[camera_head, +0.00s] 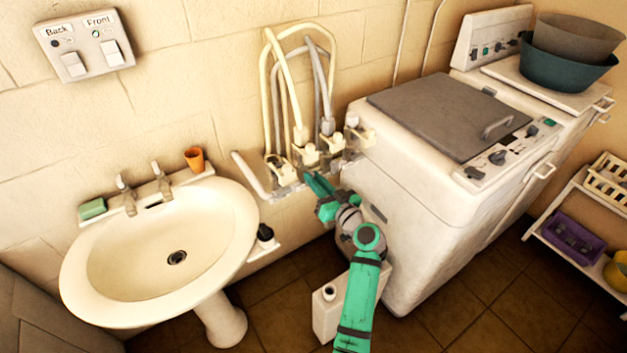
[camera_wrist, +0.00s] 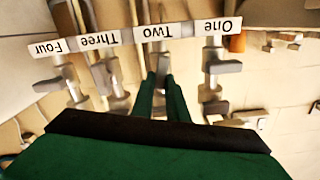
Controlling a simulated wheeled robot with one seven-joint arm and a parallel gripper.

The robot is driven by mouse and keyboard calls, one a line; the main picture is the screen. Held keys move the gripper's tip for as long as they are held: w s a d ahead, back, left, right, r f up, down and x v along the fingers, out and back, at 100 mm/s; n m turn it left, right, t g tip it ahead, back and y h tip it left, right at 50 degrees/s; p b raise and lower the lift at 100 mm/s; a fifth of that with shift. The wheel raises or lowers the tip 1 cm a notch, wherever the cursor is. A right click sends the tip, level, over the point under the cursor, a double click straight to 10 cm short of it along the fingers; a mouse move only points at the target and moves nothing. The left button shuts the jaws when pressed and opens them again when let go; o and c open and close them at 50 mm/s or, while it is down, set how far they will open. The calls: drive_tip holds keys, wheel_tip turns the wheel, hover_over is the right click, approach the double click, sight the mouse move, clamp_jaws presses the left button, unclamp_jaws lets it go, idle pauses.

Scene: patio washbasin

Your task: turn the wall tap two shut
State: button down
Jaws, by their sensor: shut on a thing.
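Wall tap two (camera_wrist: 158,60) is under the "Two" label in the wrist view, which is upside down. My gripper (camera_wrist: 161,84) is at this tap, its two green fingers closed in on the tap's handle. The fingers hide much of the handle, so its exact angle is unclear. In the head view, my gripper (camera_head: 312,180) reaches up to the row of wall taps from below. Tap two (camera_head: 309,156) shows there as second from the left, with pale fittings.
Tap one (camera_wrist: 216,75) and tap three (camera_wrist: 110,75) stand close on either side. Pale and grey hoses (camera_head: 277,85) rise from the taps. A washbasin (camera_head: 100,265) stands left, a washing machine (camera_head: 385,205) right. A white container (camera_head: 326,318) is beneath my arm.

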drive_tip(key=m, duration=0.5)
drive_tip(key=f+m, duration=0.1)
drive_tip(key=m, duration=0.4)
drive_tip(key=d+m, duration=0.1)
drive_tip(key=m, duration=0.4)
drive_tip(key=shift+w+f, duration=0.15)
drive_tip(key=shift+f, duration=0.15)
idle(0.4)
drive_tip(key=c, duration=1.7)
unclamp_jaws()
drive_tip(key=shift+c, duration=0.2)
drive_tip(key=shift+r, duration=0.1)
drive_tip(key=v, duration=1)
drive_tip(key=shift+s, duration=0.4)
drive_tip(key=shift+d, duration=0.1)
